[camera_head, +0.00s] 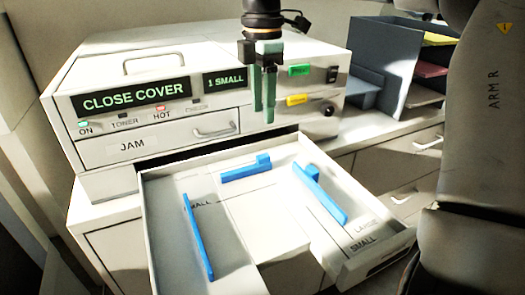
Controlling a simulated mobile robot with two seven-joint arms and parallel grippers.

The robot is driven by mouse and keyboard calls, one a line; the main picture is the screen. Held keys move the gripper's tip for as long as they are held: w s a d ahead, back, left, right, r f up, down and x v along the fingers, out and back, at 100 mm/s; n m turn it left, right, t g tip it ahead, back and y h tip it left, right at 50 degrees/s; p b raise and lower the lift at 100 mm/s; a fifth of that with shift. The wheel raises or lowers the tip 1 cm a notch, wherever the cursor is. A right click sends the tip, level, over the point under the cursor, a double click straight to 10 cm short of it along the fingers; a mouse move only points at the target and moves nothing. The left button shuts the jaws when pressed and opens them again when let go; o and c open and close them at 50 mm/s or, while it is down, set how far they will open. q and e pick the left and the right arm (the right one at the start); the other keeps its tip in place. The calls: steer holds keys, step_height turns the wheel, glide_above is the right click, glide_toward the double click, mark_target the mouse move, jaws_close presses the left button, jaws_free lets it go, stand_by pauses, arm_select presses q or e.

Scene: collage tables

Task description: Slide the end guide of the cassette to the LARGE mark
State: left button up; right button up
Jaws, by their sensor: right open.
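The cassette (157,240) is a pale open drawer pulled out of the machine, with three blue guides in it. One long blue guide (198,238) stands at the left beside a SMALL mark. A short blue guide (246,170) sits near the back. Another long blue guide (320,195) slants along the right part. A LARGE mark (366,226) and a second SMALL mark (363,243) are at the right front; I cannot tell which guide is the end guide. My right gripper (264,108) points down, open and empty, above the cassette's back edge in front of the machine, apart from the guides.
The machine (60,110) stands behind the cassette; its displays read CLOSE COVER and 1 SMALL. Green and yellow buttons (299,70) are right of my gripper. A dark blue paper sorter (385,60) stands at the back right. My right arm fills the right edge.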

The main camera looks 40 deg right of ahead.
mark_target(263, 155)
step_height(263, 155, down, 11)
stand_by(0.3)
steer(key=shift+c, duration=0.2)
jaws_close()
stand_by(1.2)
